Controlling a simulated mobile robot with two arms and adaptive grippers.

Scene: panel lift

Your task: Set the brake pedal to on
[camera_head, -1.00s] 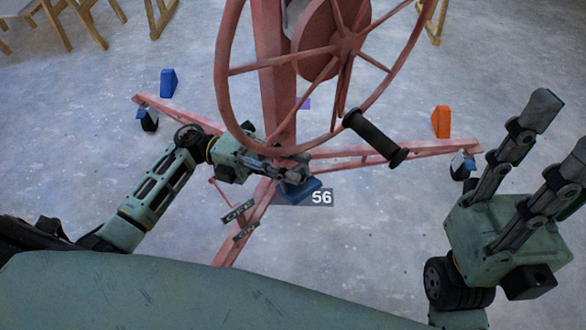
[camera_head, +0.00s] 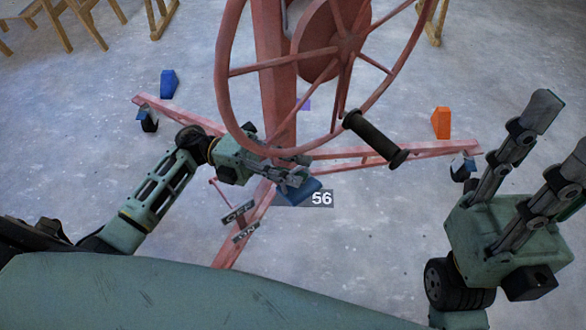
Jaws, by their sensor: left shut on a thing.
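The red panel lift stands in front of me, with a large wheel (camera_head: 222,75) and low red legs (camera_head: 400,154). Two small dark labels (camera_head: 240,213), which seem to read OFF and ON, sit by its near leg. A thin pink rod (camera_head: 221,192) stands beside them; I cannot tell whether it is the brake pedal. My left gripper (camera_head: 293,178) is low at the base of the post, over a flat blue piece (camera_head: 297,194) tagged 56. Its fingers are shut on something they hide. My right gripper (camera_head: 562,140) is raised at the right, fingers apart and empty.
A blue wedge (camera_head: 168,83) and an orange wedge (camera_head: 441,123) lie on the floor. Wooden furniture (camera_head: 75,20) stands at the back left. The floor at the front right is clear.

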